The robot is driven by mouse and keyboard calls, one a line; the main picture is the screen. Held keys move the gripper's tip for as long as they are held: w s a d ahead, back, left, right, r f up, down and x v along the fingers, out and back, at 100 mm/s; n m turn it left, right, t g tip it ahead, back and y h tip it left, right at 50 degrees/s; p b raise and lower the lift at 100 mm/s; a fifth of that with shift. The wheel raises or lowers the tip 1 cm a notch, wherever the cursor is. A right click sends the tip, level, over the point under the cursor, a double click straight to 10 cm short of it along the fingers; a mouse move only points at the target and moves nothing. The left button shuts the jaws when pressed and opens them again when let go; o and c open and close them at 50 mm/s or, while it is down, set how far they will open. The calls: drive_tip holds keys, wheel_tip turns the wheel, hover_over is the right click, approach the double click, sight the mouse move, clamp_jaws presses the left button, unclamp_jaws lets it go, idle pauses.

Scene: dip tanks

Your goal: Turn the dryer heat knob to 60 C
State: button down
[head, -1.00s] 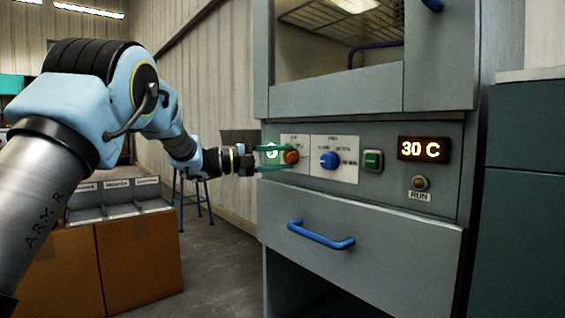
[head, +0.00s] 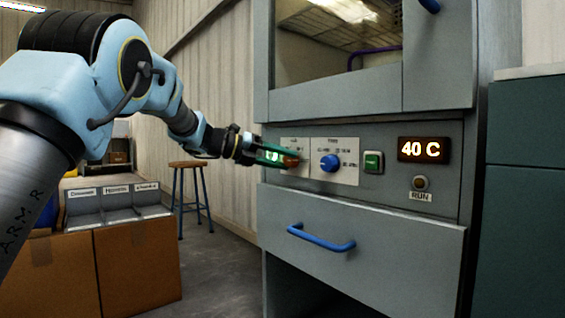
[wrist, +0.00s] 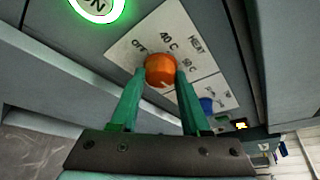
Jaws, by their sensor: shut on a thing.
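The orange heat knob (wrist: 160,69) sits on a white plate (wrist: 141,40) marked HEAT, with OFF and 40 C legible and another mark at right too small to read surely. In the head view the knob (head: 291,161) is partly covered by the fingers. My gripper (wrist: 160,74) is shut on the knob, one green finger on each side; it also shows in the head view (head: 281,157), reaching in from the left. The knob's pointer direction is unclear. The dryer display (head: 423,149) reads 40 C.
A green-lit ON button (wrist: 97,8) lies close beside the heat plate. A blue knob (head: 329,162), a green button (head: 373,161) and a RUN lamp (head: 421,182) are to the right. A drawer with a blue handle (head: 321,238) is below. A stool (head: 188,165) stands behind.

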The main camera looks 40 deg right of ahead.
idle(0.4)
drive_tip(key=shift+c, duration=1.9)
unclamp_jaws()
drive_tip(key=p+v, duration=0.3)
drive_tip(key=v, duration=0.7)
drive_tip(key=shift+a+r, duration=0.25)
drive_tip(key=shift+a, duration=0.05)
drive_tip(key=shift+w, duration=0.15)
